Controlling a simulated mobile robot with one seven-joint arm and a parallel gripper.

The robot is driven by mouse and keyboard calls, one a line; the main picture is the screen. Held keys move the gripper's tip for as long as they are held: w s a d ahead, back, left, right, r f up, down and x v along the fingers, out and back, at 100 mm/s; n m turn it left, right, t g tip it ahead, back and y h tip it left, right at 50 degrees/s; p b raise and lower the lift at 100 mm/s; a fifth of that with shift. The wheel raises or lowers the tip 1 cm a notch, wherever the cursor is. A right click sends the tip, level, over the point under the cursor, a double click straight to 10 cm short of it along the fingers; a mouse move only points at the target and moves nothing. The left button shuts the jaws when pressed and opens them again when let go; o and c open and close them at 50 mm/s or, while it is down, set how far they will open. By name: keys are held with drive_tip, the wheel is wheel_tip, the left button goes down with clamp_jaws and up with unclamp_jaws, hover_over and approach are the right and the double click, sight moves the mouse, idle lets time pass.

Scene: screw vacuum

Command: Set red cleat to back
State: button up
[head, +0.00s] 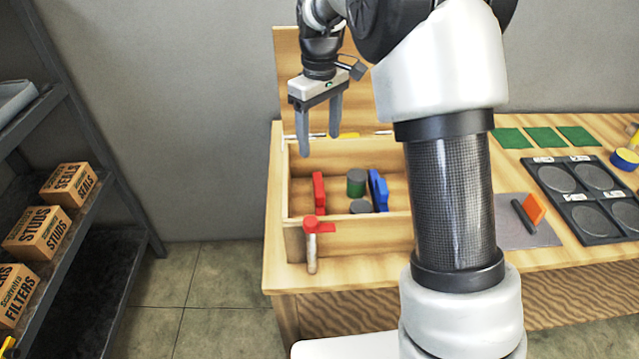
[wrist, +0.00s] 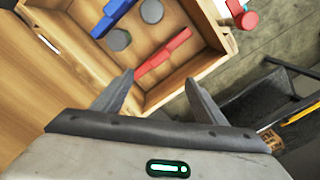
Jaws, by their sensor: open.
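A long red piece, seemingly the red cleat (head: 319,192), is inside the open wooden box (head: 301,244), near its left wall. In the wrist view the red cleat (wrist: 163,54) lies diagonally ahead of the fingers, apart from them. My gripper (head: 319,146) is open and empty, raised above the back left of the box. In the wrist view my gripper (wrist: 160,78) has its two fingers spread wide, with the box rim between and beyond them. Nothing hides the red cleat from either camera.
A red-headed tool (head: 315,227) stands at the box's front corner. The raised lid (head: 285,80) is behind. A shelf (head: 95,150) stands left.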

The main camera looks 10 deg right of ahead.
drive_tip(key=n, duration=0.5)
drive_tip(key=n+b, duration=0.2)
drive_tip(key=n, duration=0.3)
approach(319, 189)
wheel_tip(319, 189, down, 10)
drive_tip(key=shift+f, duration=0.15)
drive_tip(key=c, duration=1.5)
drive_tip(key=a, duration=0.3)
drive_tip(key=shift+a, duration=0.15)
drive_tip(key=o, duration=1.5)
